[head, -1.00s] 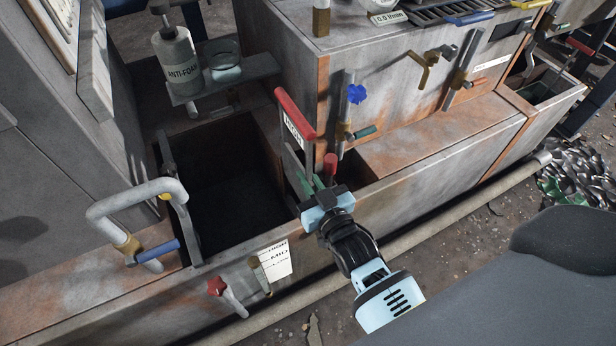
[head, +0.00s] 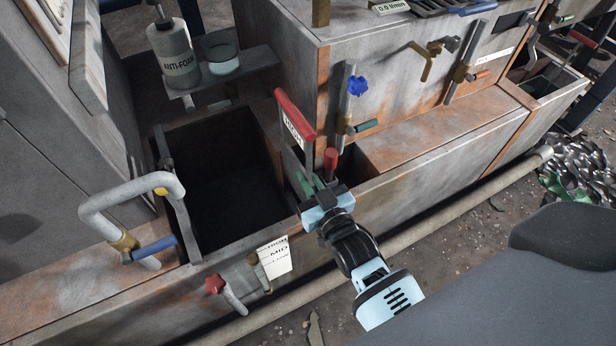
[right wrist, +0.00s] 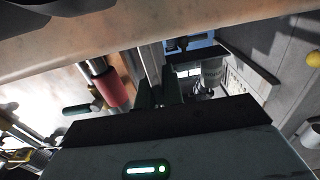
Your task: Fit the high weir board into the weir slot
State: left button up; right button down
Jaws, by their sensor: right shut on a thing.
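The high weir board (head: 291,125) is a thin grey plate with a red top bar and a white label reading HIGH. It stands upright at the right side of the dark open pit (head: 225,190). My right gripper (head: 312,185), with dark green fingers, is shut on the board's near edge, low down. In the right wrist view the fingers (right wrist: 158,95) close on a thin grey upright edge. The board's lower end is hidden, and I cannot tell whether it sits in the weir slot. The slot cannot be made out. My left gripper is not in view.
A red-capped handle (head: 331,161) stands close right of the board. A blue-knobbed pipe (head: 350,100) is behind it. A bent pipe (head: 125,190) rises left of the pit. An anti-foam bottle (head: 174,55) and glass dish (head: 220,52) stand on a shelf behind.

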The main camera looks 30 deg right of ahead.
aim_at(311, 159)
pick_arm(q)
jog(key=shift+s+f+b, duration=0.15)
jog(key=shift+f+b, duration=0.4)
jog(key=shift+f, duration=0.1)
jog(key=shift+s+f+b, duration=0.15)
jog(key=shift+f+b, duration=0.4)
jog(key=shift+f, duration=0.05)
pick_arm(e)
jog(key=shift+f, duration=1.75)
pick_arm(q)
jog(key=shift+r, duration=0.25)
pick_arm(e)
jog(key=shift+r, duration=0.2)
jog(key=shift+r+p, duration=3.95)
jog(key=shift+r, duration=0.4)
jog(key=shift+r+p, duration=1.5)
jog(key=shift+r, duration=0.1)
pick_arm(q)
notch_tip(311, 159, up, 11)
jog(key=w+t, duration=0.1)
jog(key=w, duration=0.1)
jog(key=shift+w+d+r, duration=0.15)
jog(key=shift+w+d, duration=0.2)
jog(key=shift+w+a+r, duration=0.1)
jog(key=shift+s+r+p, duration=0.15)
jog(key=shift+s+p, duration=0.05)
jog(key=shift+p, duration=0.15)
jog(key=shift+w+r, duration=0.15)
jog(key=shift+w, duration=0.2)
